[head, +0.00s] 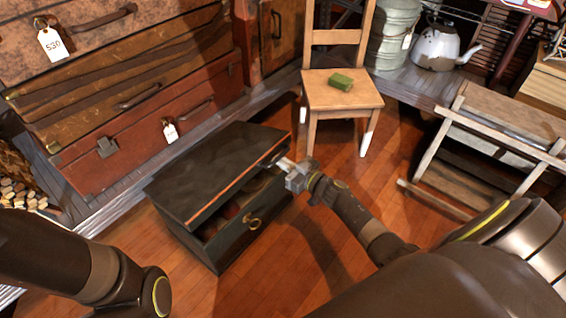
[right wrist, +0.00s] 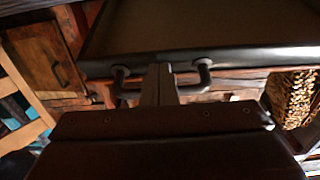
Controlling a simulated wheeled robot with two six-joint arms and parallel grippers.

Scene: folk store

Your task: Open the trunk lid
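The dark trunk (head: 173,218) stands on the wooden floor left of the chair. Its black lid (head: 215,165) is raised a little at the front, with a gap under its front edge that shows part of the inside. My right gripper (head: 287,165) is at the right end of the lid's front edge. In the right wrist view, its fingers (right wrist: 160,85) are close together across the bar of a dark handle (right wrist: 206,76) on the lid's edge. My left arm shows at lower left; its gripper is out of view.
A wooden chair (head: 343,96) with a green block (head: 341,82) on it stands behind the trunk. Stacked suitcases (head: 150,130) line the left back. A wooden rack (head: 440,130) is at right. Bare floor lies in front of the trunk.

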